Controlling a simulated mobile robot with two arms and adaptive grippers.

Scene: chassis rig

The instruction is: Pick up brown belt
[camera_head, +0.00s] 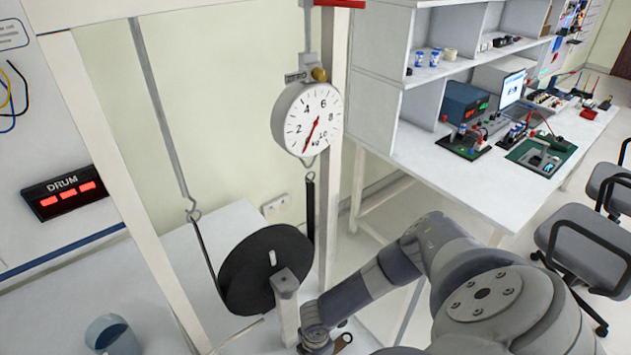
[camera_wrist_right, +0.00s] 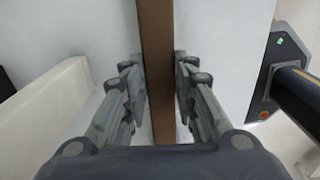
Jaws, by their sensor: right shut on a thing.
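The brown belt (camera_wrist_right: 156,25) shows in the right wrist view as a straight, narrow strip running from the top edge down between my fingers. My right gripper (camera_wrist_right: 157,72) is shut on it, with one finger on each side. In the head view my right arm (camera_head: 395,270) reaches down from the lower right to beside the rig's post. My left gripper is not in view.
A blue-grey cup (camera_head: 110,335) stands lower left. A white workbench (camera_head: 440,140) with instruments and chairs are at the right.

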